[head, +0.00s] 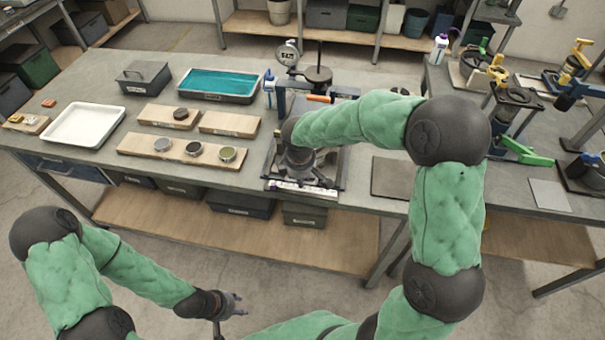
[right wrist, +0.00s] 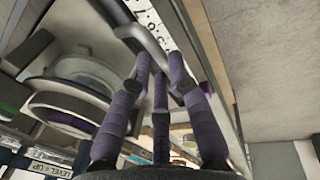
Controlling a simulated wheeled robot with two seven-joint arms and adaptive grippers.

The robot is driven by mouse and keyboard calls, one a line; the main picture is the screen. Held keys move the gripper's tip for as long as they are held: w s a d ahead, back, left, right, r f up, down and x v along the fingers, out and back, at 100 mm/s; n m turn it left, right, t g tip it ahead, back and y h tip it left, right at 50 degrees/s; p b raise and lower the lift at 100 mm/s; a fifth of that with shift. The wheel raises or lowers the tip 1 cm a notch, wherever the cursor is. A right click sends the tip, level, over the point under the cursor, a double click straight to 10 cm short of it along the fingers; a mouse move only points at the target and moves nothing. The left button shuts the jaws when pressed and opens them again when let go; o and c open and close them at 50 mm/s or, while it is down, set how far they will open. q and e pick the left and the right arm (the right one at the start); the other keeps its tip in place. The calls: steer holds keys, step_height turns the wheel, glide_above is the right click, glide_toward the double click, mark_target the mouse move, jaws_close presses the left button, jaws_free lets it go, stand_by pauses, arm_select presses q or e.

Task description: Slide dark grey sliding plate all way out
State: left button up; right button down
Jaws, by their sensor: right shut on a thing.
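The lever frame stands near the front edge of the bench, with a dark grey sliding plate (head: 325,177) low in it, mostly covered by my right arm. A pale scale strip (head: 300,188) runs along its front and also shows in the right wrist view (right wrist: 152,22). My right gripper (head: 299,163) is over the plate. In the right wrist view its purple fingers (right wrist: 160,66) are shut on a grey bar handle (right wrist: 141,38) beside the strip. How the handle joins the plate is hidden. My left gripper (head: 232,304) is open and empty, in front of the bench.
Wooden boards with round weights (head: 193,149), a white tray (head: 84,124), a teal-lined tray (head: 217,84) and a dark lidded box (head: 143,77) stand to the left. A flat grey plate (head: 390,178) lies right of the frame. Space before the bench edge is free.

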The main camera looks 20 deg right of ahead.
steer(key=shift+s+a+f, duration=0.1)
steer(key=shift+s, duration=0.05)
steer(key=c, duration=1.2)
jaws_free()
steer(key=shift+o, duration=0.2)
steer(key=shift+s, duration=0.1)
step_height(320, 180, up, 12)
steer(key=s+a, duration=0.1)
steer(key=shift+s, duration=0.4)
steer(key=shift+a, duration=0.1)
